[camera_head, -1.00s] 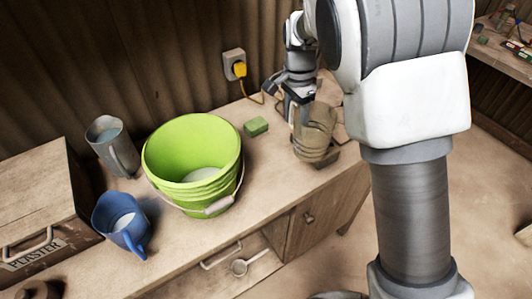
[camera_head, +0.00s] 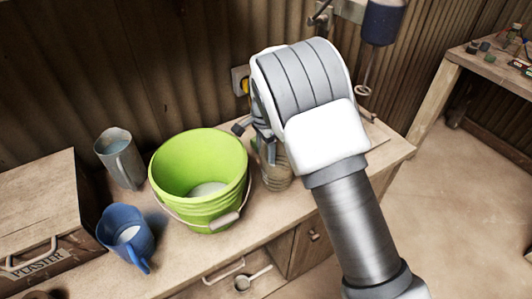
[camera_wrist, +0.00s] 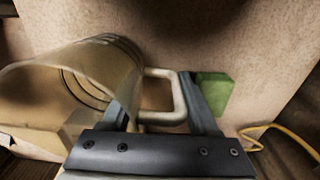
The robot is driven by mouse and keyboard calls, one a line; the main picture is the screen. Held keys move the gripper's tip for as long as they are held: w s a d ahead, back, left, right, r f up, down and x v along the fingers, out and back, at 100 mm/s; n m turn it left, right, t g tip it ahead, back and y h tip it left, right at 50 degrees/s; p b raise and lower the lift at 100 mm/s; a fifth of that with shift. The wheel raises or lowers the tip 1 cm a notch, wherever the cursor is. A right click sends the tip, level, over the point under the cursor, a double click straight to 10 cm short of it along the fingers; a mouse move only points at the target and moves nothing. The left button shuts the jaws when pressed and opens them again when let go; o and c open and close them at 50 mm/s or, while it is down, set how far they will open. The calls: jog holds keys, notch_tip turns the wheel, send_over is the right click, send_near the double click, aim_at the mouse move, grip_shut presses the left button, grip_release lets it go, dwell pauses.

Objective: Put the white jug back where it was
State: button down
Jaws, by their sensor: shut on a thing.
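The jug in my gripper, the white jug of the task, looks pale and see-through (camera_head: 278,178). It is just right of the green bucket, partly hidden by my arm. In the wrist view the jug (camera_wrist: 95,75) lies left of my fingers, its mouth toward the left. My gripper (camera_head: 266,150) is shut on its handle (camera_wrist: 165,118), which shows between the fingers in the wrist view. Whether the jug's base touches the bench cannot be told.
The green bucket (camera_head: 225,165) with pale contents stands on the bench (camera_head: 270,222). A grey jug (camera_head: 121,160) and a blue jug (camera_head: 127,236) stand left of it, beside the plaster box (camera_head: 35,215). A green block (camera_wrist: 213,95) lies close to my right finger. A mixer (camera_head: 384,22) hangs at upper right.

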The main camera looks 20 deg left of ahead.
jog(key=shift+f, duration=0.1)
jog(key=shift+c, duration=0.7)
grip_release()
notch_tip(320, 180, up, 12)
jog(key=shift+a+r+p, duration=0.1)
jog(key=shift+r+p, duration=0.1)
jog(key=shift+p, duration=0.2)
jog(key=shift+r, duration=0.1)
